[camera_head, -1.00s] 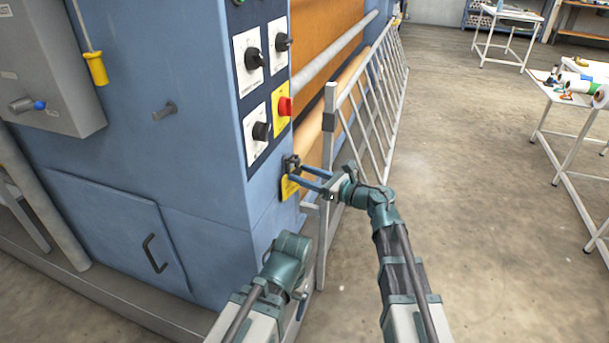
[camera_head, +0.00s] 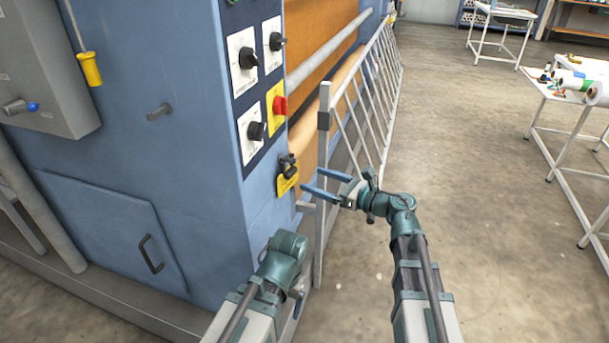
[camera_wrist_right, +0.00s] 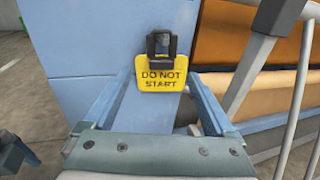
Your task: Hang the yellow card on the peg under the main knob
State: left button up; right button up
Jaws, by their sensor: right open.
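The yellow card (camera_head: 287,180) hangs below a dark fitting (camera_head: 287,164) on the blue panel, under the column of knobs. In the right wrist view the card (camera_wrist_right: 162,80) reads "DO NOT START" and hangs roughly level, its top edge at the dark fitting (camera_wrist_right: 162,43). The peg itself is hidden or too small to tell apart. The main knob is not labelled clearly; a black knob (camera_head: 256,131) sits just above. My right gripper (camera_head: 304,180) is open, its fingers pointing at the card and apart from it. My left arm shows low in the head view, but its fingers cannot be made out.
A slanted metal guard rail (camera_head: 325,122) stands just right of the panel, close to my right gripper. A red button (camera_head: 280,105) is above the card. White tables (camera_head: 556,97) stand far right, with open floor between.

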jog(key=v, duration=0.7)
jog(key=shift+s+d, duration=0.2)
jog(key=shift+d, duration=0.1)
jog(key=x, duration=1.3)
jog(key=shift+w+a, duration=0.2)
jog(key=shift+a, duration=0.15)
jog(key=shift+d, duration=0.1)
jog(key=v, duration=1.4)
jog(key=x, duration=1.4)
jog(key=s+d+r+p, duration=0.1)
jog(key=s+d, duration=0.1)
jog(key=d, duration=0.6)
jog(key=shift+s+d+r, duration=0.35)
jog(key=shift+s+d, duration=0.05)
